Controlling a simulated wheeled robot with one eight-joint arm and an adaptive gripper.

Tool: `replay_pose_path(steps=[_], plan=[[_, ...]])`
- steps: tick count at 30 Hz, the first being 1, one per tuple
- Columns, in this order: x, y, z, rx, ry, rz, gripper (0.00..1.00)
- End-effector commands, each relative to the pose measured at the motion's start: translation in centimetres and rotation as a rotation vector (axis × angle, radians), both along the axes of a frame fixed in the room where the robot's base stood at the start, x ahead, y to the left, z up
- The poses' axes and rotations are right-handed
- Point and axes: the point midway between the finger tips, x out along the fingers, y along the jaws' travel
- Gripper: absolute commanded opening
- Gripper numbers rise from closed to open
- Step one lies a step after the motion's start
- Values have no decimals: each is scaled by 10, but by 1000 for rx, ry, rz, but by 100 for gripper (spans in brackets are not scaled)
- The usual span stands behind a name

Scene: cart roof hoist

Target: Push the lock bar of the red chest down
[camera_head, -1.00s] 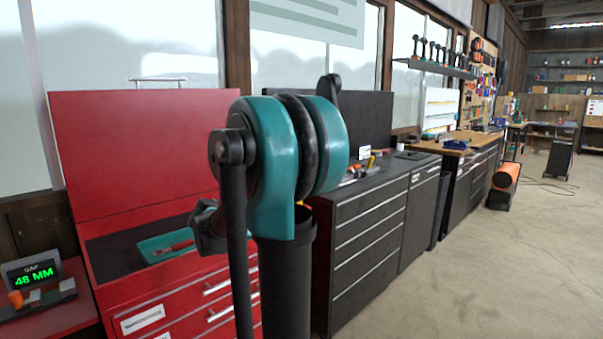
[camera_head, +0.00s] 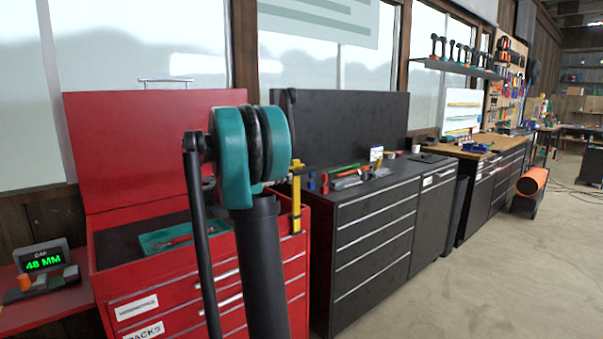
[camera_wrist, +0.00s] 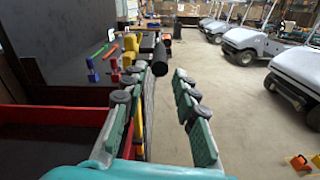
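The red chest (camera_head: 265,272) stands at the left in the head view with its lid (camera_head: 150,140) raised. A yellow upright bar (camera_head: 296,196) with a short sideways top piece stands at its right front corner; it looks like the lock bar. In the wrist view, part of a yellow bar (camera_wrist: 138,132) shows just beside the left finger; I cannot tell whether they touch. My gripper (camera_wrist: 160,76) is open there, its two teal fingers apart with nothing clearly held. In the head view my own arm hides part of the chest, and the gripper cannot be made out.
A teal tray (camera_head: 168,238) with a red-handled tool lies in the chest's top. A black cabinet (camera_head: 375,225) with tools on it stands close to the right. A gap display (camera_head: 44,262) reads 48 MM at left.

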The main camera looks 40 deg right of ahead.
Motion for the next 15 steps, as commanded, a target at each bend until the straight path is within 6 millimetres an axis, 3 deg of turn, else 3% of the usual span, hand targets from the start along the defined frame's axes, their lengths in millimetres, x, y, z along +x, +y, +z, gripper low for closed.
replay_pose_path(steps=[9, 15], plan=[[4, -61, 0, 0, -1, -2, 29], [6, -83, 0, 1, -1, -1, 29]])
